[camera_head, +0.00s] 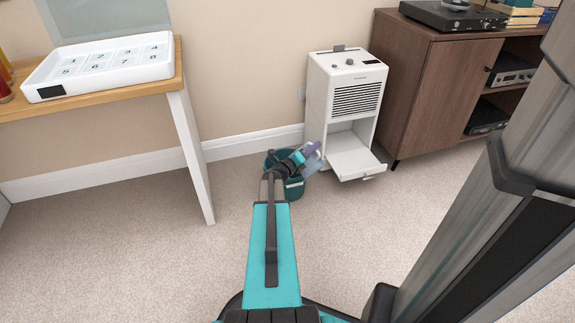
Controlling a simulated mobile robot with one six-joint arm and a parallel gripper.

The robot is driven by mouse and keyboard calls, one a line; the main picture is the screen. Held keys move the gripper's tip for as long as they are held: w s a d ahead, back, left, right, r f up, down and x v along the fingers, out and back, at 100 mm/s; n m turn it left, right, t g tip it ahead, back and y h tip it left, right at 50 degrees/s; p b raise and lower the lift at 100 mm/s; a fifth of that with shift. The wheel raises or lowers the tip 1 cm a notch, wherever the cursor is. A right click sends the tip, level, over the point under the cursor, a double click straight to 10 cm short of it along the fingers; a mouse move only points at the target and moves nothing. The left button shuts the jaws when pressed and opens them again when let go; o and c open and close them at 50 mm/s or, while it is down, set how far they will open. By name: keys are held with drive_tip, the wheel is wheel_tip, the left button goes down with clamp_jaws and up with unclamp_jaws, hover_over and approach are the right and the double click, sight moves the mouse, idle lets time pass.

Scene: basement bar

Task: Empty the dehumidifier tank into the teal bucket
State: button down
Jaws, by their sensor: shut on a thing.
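The white dehumidifier (344,75) stands against the wall, its lower bay open and empty with a flap (355,163) folded down in front. The teal bucket (295,189) is on the carpet just left of it, partly hidden behind my arm. My gripper (302,156) is over the bucket's right side, shut on a small greyish, see-through thing that looks like the tank (313,163). The tank appears tilted at the bucket's rim. I cannot tell whether it holds water or whether any is pouring.
A wooden-topped table (100,95) with a white numbered tray (62,86) stands at left, its leg near the bucket. A brown cabinet (425,85) with audio gear is right of the dehumidifier. Carpet (110,240) is clear at lower left.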

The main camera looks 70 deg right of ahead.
drive_tip(key=shift+w+d+f+n, duration=0.2)
drive_tip(key=shift+w+f+n, duration=0.2)
drive_tip(key=shift+w+n, duration=0.3)
idle(1.2)
